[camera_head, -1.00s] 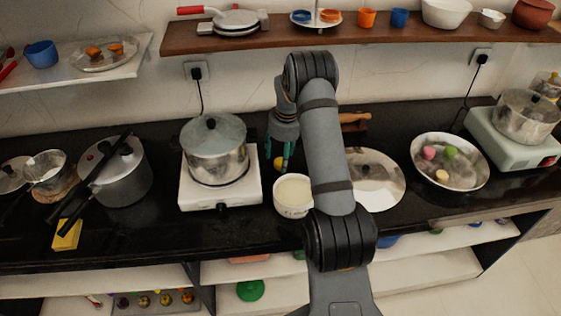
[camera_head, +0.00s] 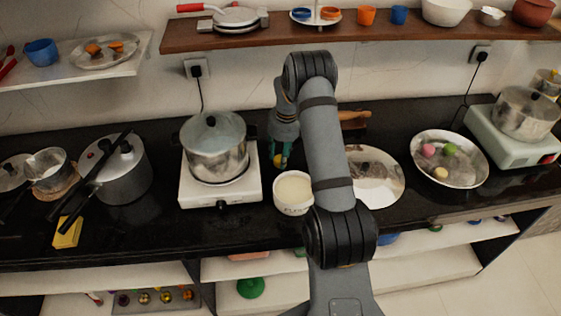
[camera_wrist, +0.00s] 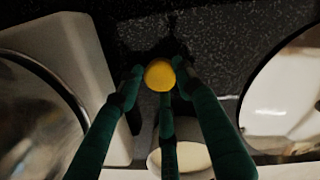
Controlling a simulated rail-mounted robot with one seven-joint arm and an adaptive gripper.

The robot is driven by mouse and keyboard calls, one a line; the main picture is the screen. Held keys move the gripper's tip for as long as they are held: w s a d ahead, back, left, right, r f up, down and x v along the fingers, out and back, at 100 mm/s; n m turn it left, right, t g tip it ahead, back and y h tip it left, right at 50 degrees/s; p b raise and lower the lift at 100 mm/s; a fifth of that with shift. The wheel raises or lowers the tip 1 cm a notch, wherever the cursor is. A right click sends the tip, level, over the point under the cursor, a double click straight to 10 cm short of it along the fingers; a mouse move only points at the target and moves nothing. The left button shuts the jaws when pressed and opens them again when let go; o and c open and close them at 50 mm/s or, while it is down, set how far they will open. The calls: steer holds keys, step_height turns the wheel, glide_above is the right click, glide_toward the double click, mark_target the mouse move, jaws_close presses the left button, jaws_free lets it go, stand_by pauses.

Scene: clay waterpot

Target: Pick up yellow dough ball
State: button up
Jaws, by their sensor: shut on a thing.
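The yellow dough ball (camera_wrist: 159,76) is small and round and sits between my gripper's (camera_wrist: 160,84) green fingertips in the wrist view. The fingers are shut on it from the sides and from below in the picture. In the head view the ball (camera_head: 278,160) shows as a small yellow spot at the tips of my gripper (camera_head: 280,158), over the black counter between the pot and the white bowl. I cannot tell whether the ball touches the counter.
A steel pot (camera_head: 215,150) on a white stove (camera_head: 190,190) stands just left of my gripper. A white bowl (camera_head: 293,208) is in front of it. A metal plate (camera_head: 385,190), partly behind my arm, lies to the right, with a rolling pin (camera_head: 354,118) behind it. A dish (camera_head: 465,178) holds coloured balls.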

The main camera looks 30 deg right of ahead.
mark_target(279, 157)
steer(key=shift+c, duration=1.1)
steer(key=shift+r, duration=0.45)
step_height(279, 157, up, 3)
steer(key=shift+w+f+b, duration=0.1)
steer(key=shift+f+b, duration=0.05)
steer(key=shift+b, duration=0.45)
steer(key=s+d+r+b, duration=0.2)
steer(key=s+d+r, duration=0.5)
steer(key=s+d, duration=0.1)
steer(key=shift+s+r, duration=0.2)
steer(key=shift+s, duration=0.2)
steer(key=o, duration=0.5)
steer(key=c, duration=0.4)
